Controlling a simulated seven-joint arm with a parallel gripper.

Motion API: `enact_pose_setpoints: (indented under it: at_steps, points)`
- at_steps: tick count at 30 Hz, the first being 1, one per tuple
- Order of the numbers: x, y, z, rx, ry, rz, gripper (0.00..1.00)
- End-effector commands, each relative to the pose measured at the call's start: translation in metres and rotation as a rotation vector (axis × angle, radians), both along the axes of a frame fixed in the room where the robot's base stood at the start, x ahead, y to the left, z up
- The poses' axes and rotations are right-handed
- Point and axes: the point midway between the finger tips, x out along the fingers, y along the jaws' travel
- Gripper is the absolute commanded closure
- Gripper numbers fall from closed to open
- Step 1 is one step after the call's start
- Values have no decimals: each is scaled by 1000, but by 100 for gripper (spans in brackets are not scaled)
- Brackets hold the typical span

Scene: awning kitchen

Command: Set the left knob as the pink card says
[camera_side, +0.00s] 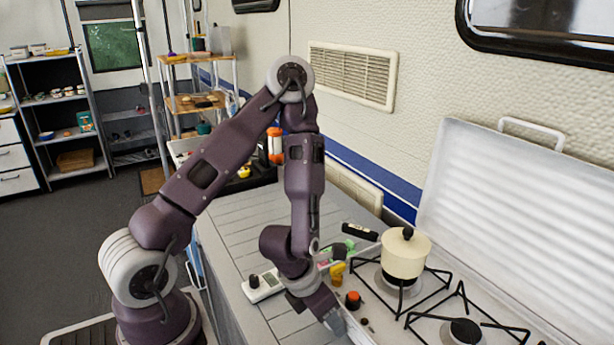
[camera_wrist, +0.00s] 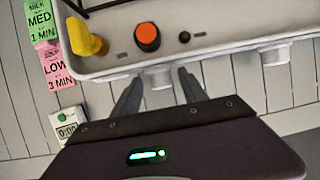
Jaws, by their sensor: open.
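The pink card (camera_wrist: 58,68) lies on the counter at the left of the wrist view and reads "LOW" and "3 MIN"; its top line is hard to read. The left knob (camera_wrist: 157,78) is a pale knob on the stove's front face. A second pale knob (camera_wrist: 274,56) sits further right. My gripper (camera_wrist: 160,77) is open, its fingertips either side of the left knob in the picture; I cannot tell whether they touch it. In the side view my gripper (camera_side: 336,322) is at the stove's front edge, and the knobs are hidden.
A green card (camera_wrist: 42,20) reads "MILK MED 1 MIN". A timer (camera_wrist: 68,127) showing zeros lies on the counter. A yellow object (camera_wrist: 84,38) and an orange-topped black object (camera_wrist: 147,37) stand at the stove's edge. A cream lidded pot (camera_side: 404,254) stands on the left burner.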

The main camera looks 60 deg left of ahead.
Motion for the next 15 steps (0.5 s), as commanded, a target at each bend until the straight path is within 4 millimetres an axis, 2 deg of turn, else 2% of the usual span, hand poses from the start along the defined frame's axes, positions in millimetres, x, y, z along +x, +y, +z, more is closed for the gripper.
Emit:
enact_pose_setpoints:
  at_steps: [15]
  points:
    - [1,-11,-2,387,-4,-5,49]
